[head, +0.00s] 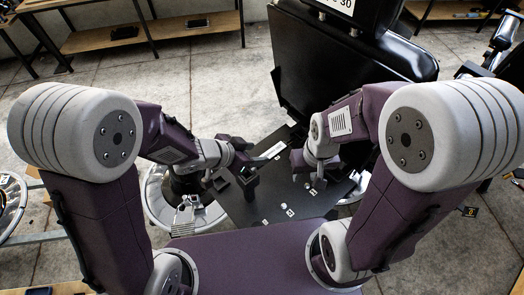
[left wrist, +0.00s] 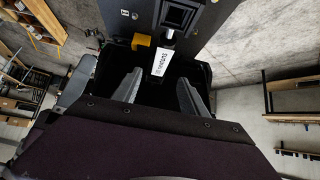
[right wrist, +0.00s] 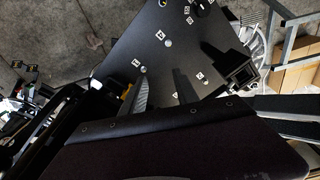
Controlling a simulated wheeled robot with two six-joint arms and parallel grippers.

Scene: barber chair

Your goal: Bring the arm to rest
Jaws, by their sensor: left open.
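The black barber chair (head: 325,75) stands ahead, with a dark plate (head: 262,205) below it in the head view. My left gripper (head: 243,163) is over the plate's left part. In the left wrist view its fingers (left wrist: 158,88) are spread, with a white printed tag (left wrist: 163,61) just past the tips; I cannot tell whether they touch it. My right gripper (head: 305,172) is over the plate's right part. In the right wrist view its fingers (right wrist: 161,82) are apart with only the dark plate (right wrist: 165,40) behind them.
A dark upright block with a square opening (left wrist: 178,18) stands by the tag, beside a yellow piece (left wrist: 141,41). Small white marked squares (head: 287,211) lie on the plate. A wooden shelf (head: 150,38) stands at the back left. Bare concrete floor (head: 215,90) lies between.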

